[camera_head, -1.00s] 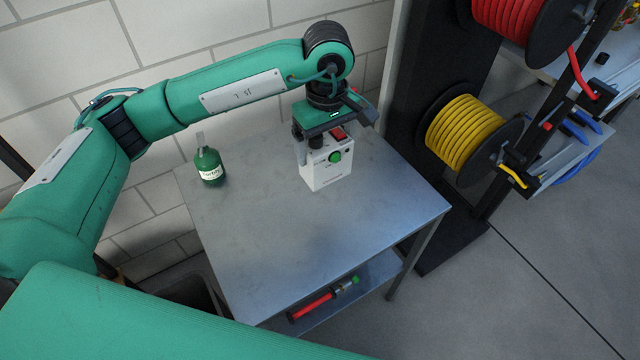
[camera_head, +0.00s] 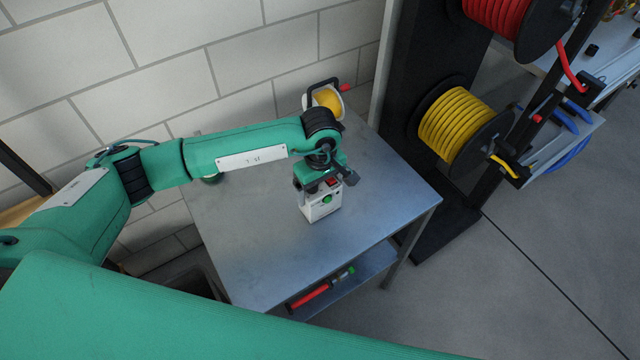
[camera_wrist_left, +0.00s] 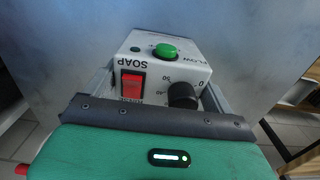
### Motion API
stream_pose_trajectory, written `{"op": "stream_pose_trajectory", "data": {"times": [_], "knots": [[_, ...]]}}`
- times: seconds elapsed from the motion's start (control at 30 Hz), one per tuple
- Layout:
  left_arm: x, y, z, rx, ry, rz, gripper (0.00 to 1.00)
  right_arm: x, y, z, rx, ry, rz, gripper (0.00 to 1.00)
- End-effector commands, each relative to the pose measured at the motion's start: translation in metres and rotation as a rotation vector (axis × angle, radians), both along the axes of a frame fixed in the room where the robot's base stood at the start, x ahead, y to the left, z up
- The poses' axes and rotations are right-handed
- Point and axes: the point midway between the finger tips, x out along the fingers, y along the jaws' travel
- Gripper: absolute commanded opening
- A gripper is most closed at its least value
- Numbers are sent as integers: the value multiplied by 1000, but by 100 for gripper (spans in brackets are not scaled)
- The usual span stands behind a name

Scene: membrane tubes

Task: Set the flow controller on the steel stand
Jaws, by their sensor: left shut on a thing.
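The flow controller (camera_head: 322,207) is a white box with a green button, a red switch and a black knob; its top also fills the middle of the left wrist view (camera_wrist_left: 165,62). My left gripper (camera_head: 321,188) is shut on it from above, with a finger on either side of the box in the wrist view. The box is upright over the steel stand (camera_head: 250,240), a grey metal table with a lower shelf. Its base is on or very close to the top; I cannot tell which. My right gripper is not in view.
A green bottle (camera_head: 211,179) stands at the stand's left, mostly hidden by my arm. A yellow reel with a black handle (camera_head: 326,100) is at the back. A red tool (camera_head: 310,297) lies on the lower shelf. A rack with a yellow hose reel (camera_head: 458,130) stands right. The front top is clear.

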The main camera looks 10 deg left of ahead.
Motion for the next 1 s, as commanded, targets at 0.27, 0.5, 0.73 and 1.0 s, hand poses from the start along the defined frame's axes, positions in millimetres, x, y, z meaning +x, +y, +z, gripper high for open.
{"op": "stream_pose_trajectory", "data": {"times": [0.27, 0.5, 0.73, 1.0], "knots": [[0, 0, -3, 0, -1, 0, 55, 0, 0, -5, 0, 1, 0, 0], [0, 0, -2, 0, 0, 0, 100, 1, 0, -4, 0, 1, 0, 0], [1, 0, 4, -1, -2, 0, 100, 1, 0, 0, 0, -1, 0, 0], [2, 0, 57, -1, -6, -1, 100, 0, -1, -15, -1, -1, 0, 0]]}}
